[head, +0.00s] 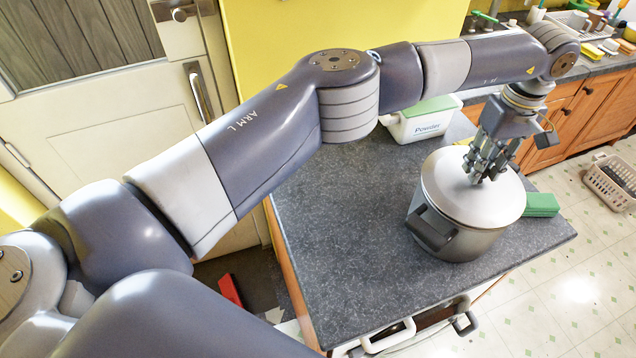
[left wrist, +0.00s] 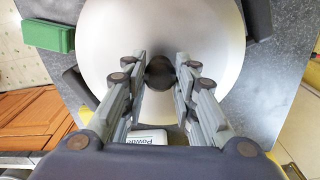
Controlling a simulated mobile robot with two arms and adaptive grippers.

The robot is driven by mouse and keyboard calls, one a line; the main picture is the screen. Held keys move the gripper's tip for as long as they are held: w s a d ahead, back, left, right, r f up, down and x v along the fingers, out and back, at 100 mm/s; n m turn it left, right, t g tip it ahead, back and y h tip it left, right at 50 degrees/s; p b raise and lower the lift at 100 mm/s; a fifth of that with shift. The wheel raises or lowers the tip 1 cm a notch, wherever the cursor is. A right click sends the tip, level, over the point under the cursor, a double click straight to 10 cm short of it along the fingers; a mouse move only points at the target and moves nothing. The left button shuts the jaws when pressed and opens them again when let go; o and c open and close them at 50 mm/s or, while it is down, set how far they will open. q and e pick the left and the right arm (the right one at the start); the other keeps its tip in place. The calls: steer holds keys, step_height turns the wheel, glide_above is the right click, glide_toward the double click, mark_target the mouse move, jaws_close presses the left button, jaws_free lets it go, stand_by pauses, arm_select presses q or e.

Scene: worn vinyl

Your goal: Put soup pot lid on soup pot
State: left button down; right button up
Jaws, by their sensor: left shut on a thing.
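The soup pot (head: 450,238) is a grey metal pot with dark side handles, standing on the dark speckled counter. The soup pot lid (head: 450,190) is pale and round and lies over the pot's top, looking about level; I cannot tell whether it is fully seated. My left gripper (head: 484,178) points down over the middle of the lid, its fingers around the lid's knob. In the left wrist view the dark round knob (left wrist: 159,70) shows between the fingers, and the lid (left wrist: 105,35) fills the view's upper middle. My right gripper is not in view.
A white "Powder" box (head: 425,125) with a green lid stands behind the pot. A green block (head: 541,204) lies right of it. The counter (head: 340,230) is clear to the left. A beige basket (head: 610,182) is on the floor at right.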

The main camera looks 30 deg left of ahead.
arm_select(q)
steer(key=shift+f+b, duration=0.4)
steer(key=shift+f, duration=0.15)
stand_by(0.4)
steer(key=c, duration=1.2)
jaws_free()
steer(key=shift+r+p, duration=2.45)
steer(key=shift+r, duration=1.55)
